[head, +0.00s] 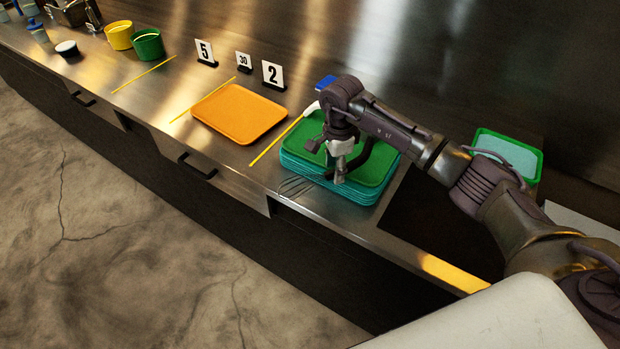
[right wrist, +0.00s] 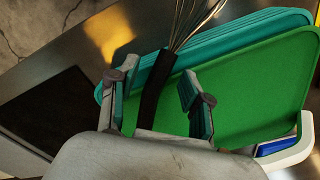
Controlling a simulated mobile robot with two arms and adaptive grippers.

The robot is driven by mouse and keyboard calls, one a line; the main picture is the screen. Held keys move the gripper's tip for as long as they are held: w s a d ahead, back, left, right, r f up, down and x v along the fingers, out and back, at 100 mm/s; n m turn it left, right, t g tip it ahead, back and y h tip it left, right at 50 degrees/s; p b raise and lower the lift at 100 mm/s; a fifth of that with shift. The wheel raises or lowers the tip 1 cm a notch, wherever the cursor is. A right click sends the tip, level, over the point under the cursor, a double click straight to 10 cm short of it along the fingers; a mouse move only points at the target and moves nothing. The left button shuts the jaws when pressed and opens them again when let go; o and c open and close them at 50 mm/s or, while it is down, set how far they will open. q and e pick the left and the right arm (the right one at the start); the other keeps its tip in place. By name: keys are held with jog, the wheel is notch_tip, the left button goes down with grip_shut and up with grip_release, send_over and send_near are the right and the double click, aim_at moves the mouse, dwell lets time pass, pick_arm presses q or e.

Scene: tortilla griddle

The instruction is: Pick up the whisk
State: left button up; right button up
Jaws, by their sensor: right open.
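The whisk has a dark handle (right wrist: 156,88) and thin metal wires, which also show in the head view (head: 296,186) at the front left corner of the tray stack. It lies across the stack's edge, topped by a green tray (right wrist: 255,95) over teal ones (head: 312,178). My right gripper (right wrist: 157,84) is open, with a finger on each side of the handle. In the head view, my right gripper (head: 342,172) is over the front of the stack and hides most of the handle. Contact with the handle cannot be told. My left gripper is not in view.
A white and blue tool (head: 312,108) lies at the stack's back left. A green container (head: 508,153) is at right. The counter's front edge is close.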

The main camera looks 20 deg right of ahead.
grip_shut()
jog(key=shift+r, duration=0.1)
